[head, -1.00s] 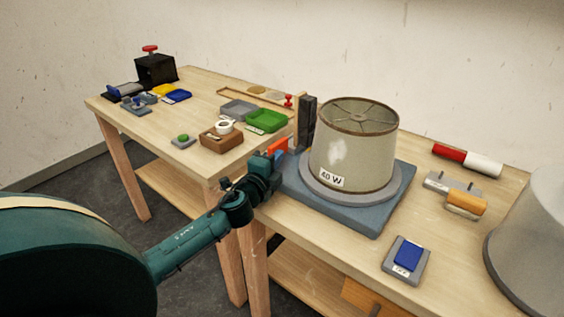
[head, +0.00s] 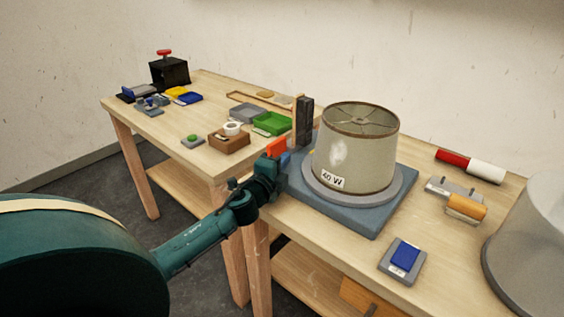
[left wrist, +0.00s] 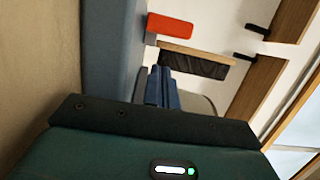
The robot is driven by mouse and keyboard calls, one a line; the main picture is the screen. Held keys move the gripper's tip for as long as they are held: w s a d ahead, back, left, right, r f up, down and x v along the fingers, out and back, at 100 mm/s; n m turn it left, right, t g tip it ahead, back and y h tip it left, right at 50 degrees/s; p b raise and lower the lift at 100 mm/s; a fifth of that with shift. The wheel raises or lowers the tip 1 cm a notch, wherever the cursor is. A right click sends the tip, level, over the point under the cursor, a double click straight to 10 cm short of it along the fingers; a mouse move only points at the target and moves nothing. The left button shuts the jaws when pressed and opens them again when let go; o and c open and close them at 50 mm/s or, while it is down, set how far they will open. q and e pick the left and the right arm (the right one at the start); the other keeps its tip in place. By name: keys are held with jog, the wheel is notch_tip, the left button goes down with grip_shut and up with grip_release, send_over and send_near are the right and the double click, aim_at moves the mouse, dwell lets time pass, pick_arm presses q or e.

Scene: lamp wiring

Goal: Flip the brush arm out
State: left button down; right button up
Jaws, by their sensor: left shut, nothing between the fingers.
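The brush arm (head: 304,121) stands upright at the back left of the blue-grey base, a dark bristle block with a wooden back. In the left wrist view its wooden bar with black bristles (left wrist: 195,62) lies ahead of my fingers. An orange-red tab (head: 277,147) is beside it, also in the left wrist view (left wrist: 170,25). My left gripper (head: 284,160) is shut and empty at the base's left edge, just below the tab; its fingers show in the left wrist view (left wrist: 163,88). Contact cannot be told. My right gripper is not in view.
A lampshade marked 40 W (head: 357,150) stands on the blue-grey base (head: 355,222), close right of the brush arm. A grey shade (head: 535,245) stands at the right edge.

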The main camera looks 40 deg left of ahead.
pick_arm(q)
jog(key=shift+s+d, duration=0.4)
jog(key=shift+s, duration=0.2)
jog(key=shift+s+d, duration=0.4)
jog(key=shift+s, duration=0.2)
jog(key=s, duration=0.6)
jog(key=shift+d+f, duration=0.1)
jog(key=shift+d, duration=0.2)
jog(key=shift+s+d, duration=0.1)
jog(key=shift+s, duration=0.6)
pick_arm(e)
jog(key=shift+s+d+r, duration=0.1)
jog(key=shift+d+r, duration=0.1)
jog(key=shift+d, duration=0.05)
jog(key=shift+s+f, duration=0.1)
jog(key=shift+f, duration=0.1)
